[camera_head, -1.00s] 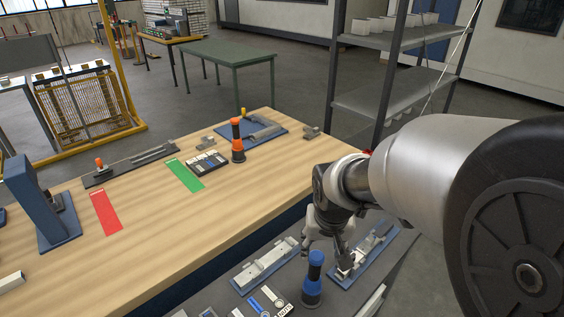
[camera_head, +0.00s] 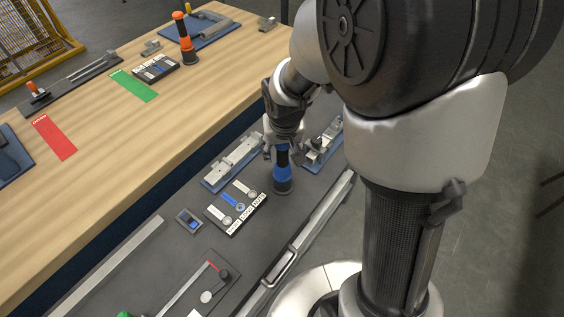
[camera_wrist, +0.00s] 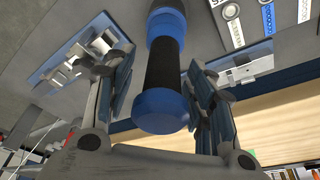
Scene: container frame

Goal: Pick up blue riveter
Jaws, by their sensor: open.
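The blue riveter (camera_head: 282,172) stands upright on the dark grey bench, a blue and black cylinder on a dark base. It also shows in the wrist view (camera_wrist: 162,75), its blue end cap pointing toward the camera. My gripper (camera_head: 283,150) is above and around its upper part. In the wrist view my gripper (camera_wrist: 160,90) is open, with one finger on each side of the riveter. Gaps show between the fingers and the riveter. Its top is partly hidden by the gripper in the head view.
Blue-based metal fixtures stand close on the left (camera_head: 232,162) and right (camera_head: 325,143) of the riveter. A labelled panel (camera_head: 236,208) lies in front of it. An orange riveter (camera_head: 186,40) stands on the wooden table (camera_head: 90,150), with red and green strips there.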

